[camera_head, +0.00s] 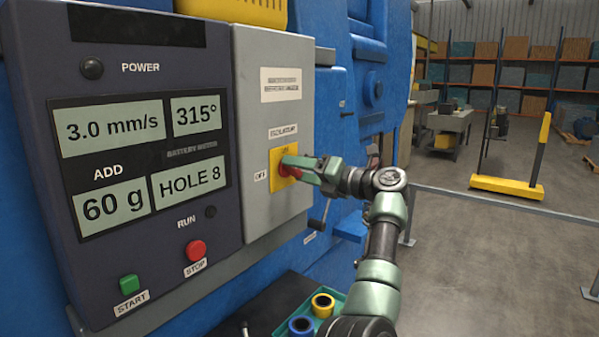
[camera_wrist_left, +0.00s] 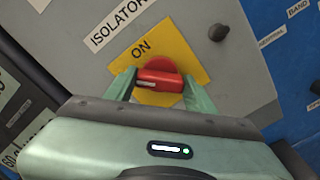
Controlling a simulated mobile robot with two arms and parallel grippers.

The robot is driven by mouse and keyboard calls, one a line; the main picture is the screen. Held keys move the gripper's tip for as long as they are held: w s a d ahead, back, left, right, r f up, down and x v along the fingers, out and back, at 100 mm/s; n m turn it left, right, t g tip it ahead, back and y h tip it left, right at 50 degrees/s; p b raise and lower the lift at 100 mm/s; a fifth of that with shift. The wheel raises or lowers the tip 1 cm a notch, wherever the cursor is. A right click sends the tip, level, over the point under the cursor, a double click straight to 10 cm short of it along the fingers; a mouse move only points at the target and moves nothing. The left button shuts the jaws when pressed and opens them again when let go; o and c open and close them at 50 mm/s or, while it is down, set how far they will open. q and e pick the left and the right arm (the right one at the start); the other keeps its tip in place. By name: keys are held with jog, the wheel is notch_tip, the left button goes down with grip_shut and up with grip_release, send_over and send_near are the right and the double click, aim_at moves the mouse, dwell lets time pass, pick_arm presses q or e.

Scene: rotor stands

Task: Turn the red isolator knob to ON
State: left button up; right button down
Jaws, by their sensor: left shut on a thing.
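The red isolator knob (camera_wrist_left: 160,80) sits on a yellow plate (camera_wrist_left: 186,48) on a grey box. ON is printed above the knob, and an OFF label (camera_head: 261,176) is to its left in the head view. The red knob also shows in the head view (camera_head: 287,169), partly hidden by my left gripper (camera_head: 290,167). In the left wrist view the two green fingers (camera_wrist_left: 160,88) are shut on the knob's grip bar, one at each end. The bar lies at a slant to the plate's edges. My right gripper is out of view.
Left of the grey box (camera_head: 272,120) is a dark control panel (camera_head: 215,215) with displays, a green START button (camera_head: 129,283) and a red STOP button (camera_head: 195,250). A dark round knob (camera_wrist_left: 218,32) is near the plate. Below is a green tray (camera_head: 337,301) with ringed parts.

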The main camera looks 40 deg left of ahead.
pick_arm(q)
jog(key=shift+m+p, duration=1.2)
jog(key=shift+m, duration=3.1)
jog(key=o, duration=1.4)
jog(key=shift+w, duration=0.1)
jog(key=shift+f, duration=0.1)
